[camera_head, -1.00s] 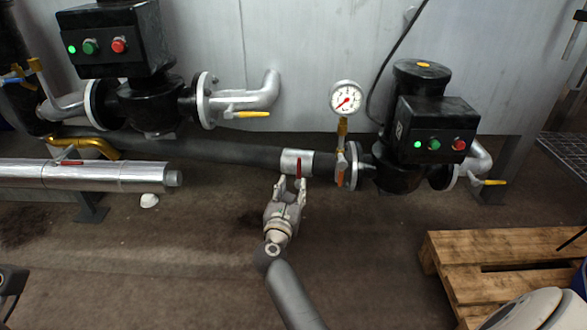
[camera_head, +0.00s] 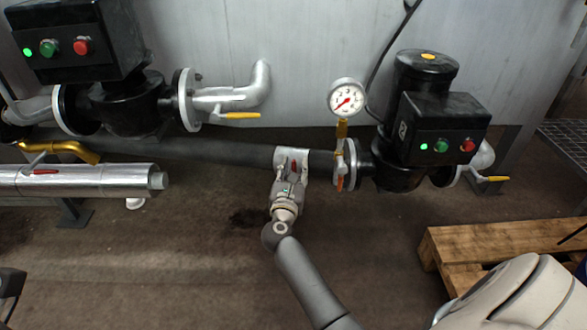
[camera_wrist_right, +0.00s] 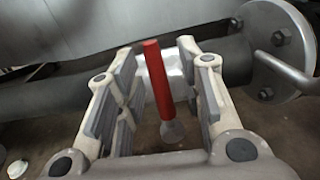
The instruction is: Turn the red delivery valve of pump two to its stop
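A red valve lever (camera_wrist_right: 157,80) stands up from a round pivot in the right wrist view, in front of the pipe. My right gripper (camera_wrist_right: 157,62) is open around it, with one finger on each side; the lever is nearer the left finger, and I see no clear grip on it. In the head view my right gripper (camera_head: 290,172) is at the pale sleeve (camera_head: 293,152) on the dark pipe and hides most of the lever. Pump two (camera_head: 420,125), black with a green light, stands to the right.
A pressure gauge (camera_head: 346,98) and an orange-red handle (camera_head: 340,183) are just right of my gripper. Another pump (camera_head: 130,100) stands at the left, above a silver pipe (camera_head: 100,180). A wooden pallet (camera_head: 450,243) lies at lower right. The floor between is clear.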

